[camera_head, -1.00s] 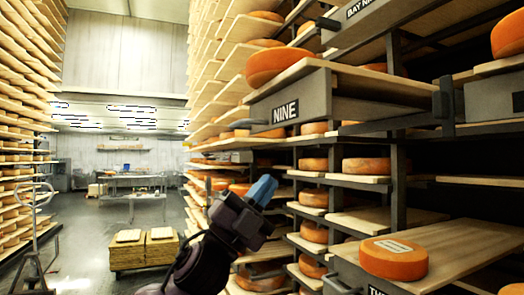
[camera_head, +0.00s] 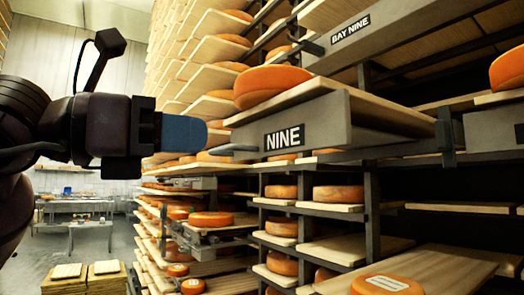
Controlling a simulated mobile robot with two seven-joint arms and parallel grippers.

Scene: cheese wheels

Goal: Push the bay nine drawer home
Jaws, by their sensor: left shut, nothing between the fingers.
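The drawer labelled NINE (camera_head: 322,122) has a grey metal front and a wooden board, and it sticks out of the rack towards the left. An orange cheese wheel (camera_head: 272,84) lies on its board near the front end. A grey handle (camera_head: 236,150) juts from the front's left end. My left gripper (camera_head: 205,135) comes in from the left with its blue fingers shut and empty. Its tips point at the drawer front near the handle; in the picture they are close to it, but I cannot tell whether they touch. My right gripper is out of view.
A grey beam signed BAY NINE (camera_head: 352,28) with its own handle is above. Shelves with several cheese wheels stand below and behind. A lower board with a labelled wheel (camera_head: 386,285) sticks out at bottom right. Stacked crates (camera_head: 85,277) stand on the floor at left.

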